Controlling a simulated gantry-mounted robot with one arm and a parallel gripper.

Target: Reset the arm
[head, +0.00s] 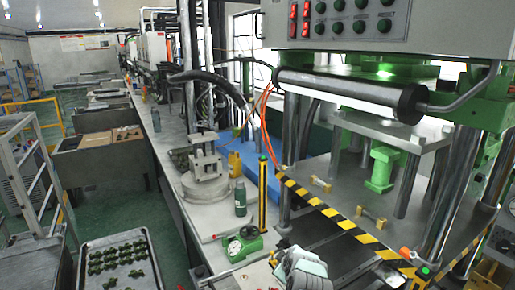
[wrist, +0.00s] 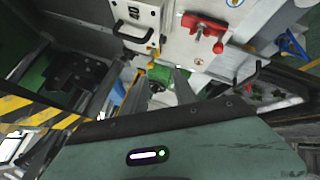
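My arm's pale grey end (head: 302,268) shows at the bottom edge of the head view, beside the striped press bed; its fingers cannot be made out there. In the wrist view, my gripper (wrist: 159,82) shows two grey fingers standing apart, with nothing seen held between them. A green part on the bench shows beyond the fingers. The grey-green housing (wrist: 180,148) with a small lit indicator fills the lower part of the wrist view.
A press bed (head: 325,178) with a yellow-black edge stands right, with metal posts. A green gauge device (head: 245,243), a dark bottle (head: 240,198) and a round metal fixture (head: 206,185) are on the bench. A tray of green pieces (head: 148,284) is lower left.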

